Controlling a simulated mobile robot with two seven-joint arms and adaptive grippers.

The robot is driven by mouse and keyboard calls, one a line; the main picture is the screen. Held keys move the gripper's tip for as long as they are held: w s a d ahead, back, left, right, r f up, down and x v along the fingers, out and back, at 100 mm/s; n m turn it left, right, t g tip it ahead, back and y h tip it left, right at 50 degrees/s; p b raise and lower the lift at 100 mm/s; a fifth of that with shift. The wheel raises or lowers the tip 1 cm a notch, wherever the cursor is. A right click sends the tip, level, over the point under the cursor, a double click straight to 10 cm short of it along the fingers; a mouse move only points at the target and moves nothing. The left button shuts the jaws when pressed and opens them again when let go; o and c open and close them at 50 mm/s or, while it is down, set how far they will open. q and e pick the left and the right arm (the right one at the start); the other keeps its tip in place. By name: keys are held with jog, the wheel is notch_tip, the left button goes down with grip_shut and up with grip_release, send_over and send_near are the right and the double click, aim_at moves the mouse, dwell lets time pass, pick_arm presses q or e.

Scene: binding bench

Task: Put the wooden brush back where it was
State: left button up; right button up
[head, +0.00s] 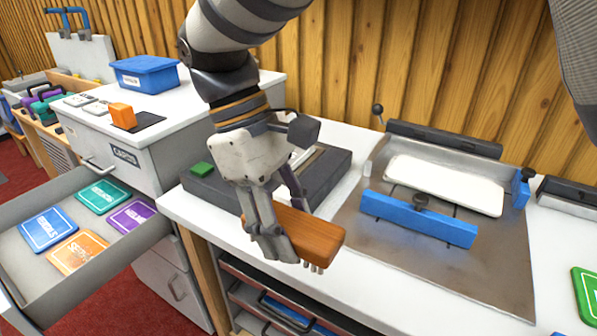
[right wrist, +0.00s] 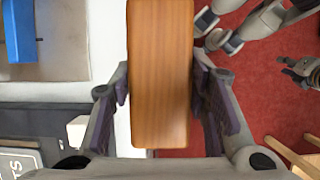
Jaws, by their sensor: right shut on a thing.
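The wooden brush (head: 312,234) is an orange-brown block with short pale bristles under it. It also fills the middle of the right wrist view (right wrist: 160,70). My right gripper (head: 282,228) is shut on it, with one finger on each long side, and holds it above the front part of the white bench top (head: 190,212). Bristle tips show below the block's near end; the rest are hidden. A grey gripper-like part of mine (right wrist: 300,72) shows small at the right edge of the right wrist view; its jaws are unclear.
A dark device with a green block (head: 202,169) lies behind the brush. A metal tray (head: 470,275) with a white pad (head: 440,186) and blue bar (head: 415,220) is to the right. An open drawer (head: 125,240) holds several coloured cards. An orange block (head: 122,115) sits on the cabinet.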

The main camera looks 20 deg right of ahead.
jog(key=d+f, duration=0.2)
jog(key=d, duration=0.4)
send_near(364, 282)
jog(key=x, duration=0.5)
jog(key=shift+s+d, duration=0.2)
jog(key=shift+s, duration=0.05)
pick_arm(q)
jog(key=shift+f, duration=0.1)
pick_arm(e)
jog(key=shift+f, duration=0.3)
jog(key=shift+f, duration=0.15)
jog(key=o, duration=1)
jog(key=shift+o, duration=0.2)
pick_arm(q)
jog(key=shift+s, duration=0.1)
pick_arm(e)
jog(key=v, duration=1.2)
jog(key=shift+r, duration=0.2)
